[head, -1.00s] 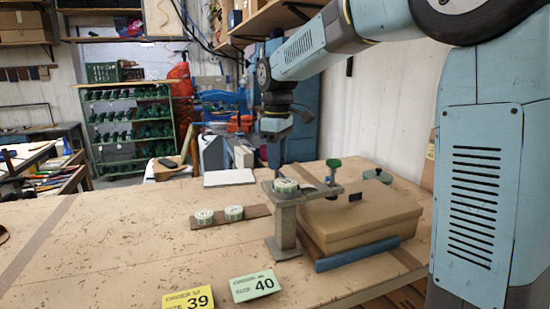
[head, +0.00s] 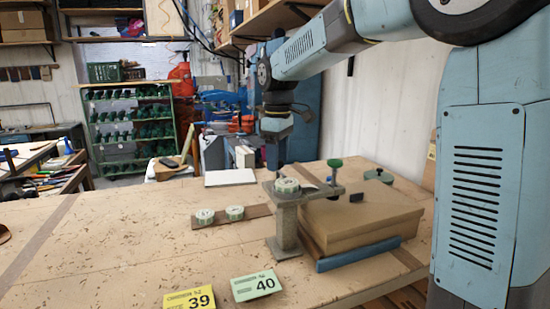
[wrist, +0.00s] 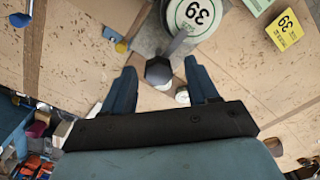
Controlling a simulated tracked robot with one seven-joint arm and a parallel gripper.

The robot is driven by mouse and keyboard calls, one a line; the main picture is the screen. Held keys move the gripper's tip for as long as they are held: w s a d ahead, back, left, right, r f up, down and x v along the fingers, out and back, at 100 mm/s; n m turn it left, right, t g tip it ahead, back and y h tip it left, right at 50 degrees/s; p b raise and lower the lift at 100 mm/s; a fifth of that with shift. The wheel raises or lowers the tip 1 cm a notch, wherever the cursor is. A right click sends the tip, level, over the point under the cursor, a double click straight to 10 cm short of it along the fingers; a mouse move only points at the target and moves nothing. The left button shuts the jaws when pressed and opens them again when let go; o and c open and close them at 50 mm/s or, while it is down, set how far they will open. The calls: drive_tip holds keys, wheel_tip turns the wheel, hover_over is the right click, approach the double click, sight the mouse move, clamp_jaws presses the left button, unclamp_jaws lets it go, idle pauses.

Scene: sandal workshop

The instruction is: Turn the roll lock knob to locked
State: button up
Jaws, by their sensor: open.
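In the head view my gripper (head: 277,150) points down just above the grey stand (head: 287,222), which has a round labelled disc (head: 287,185) on top. The fingertips are small there.
Two discs lie on a brown strip (head: 258,211). A yellow card (head: 188,299) and a green card (head: 257,286) stand in front.

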wheel_tip(320, 180, up, 14)
drive_tip(key=shift+f, duration=0.15)
idle(0.4)
drive_tip(key=s+d+f+m+t, duration=0.2)
drive_tip(key=s+d+f+m, duration=0.4)
drive_tip(key=s+d, duration=0.3)
drive_tip(key=s+d+f+m+t, duration=0.3)
drive_tip(key=s+d+f+m, duration=0.3)
drive_tip(key=s, duration=1)
wheel_tip(320, 180, down, 4)
drive_tip(key=d, duration=0.3)
drive_tip(key=shift+s+r+t, duration=0.25)
drive_tip(key=shift+s+t, duration=0.05)
drive_tip(key=shift+s, duration=0.1)
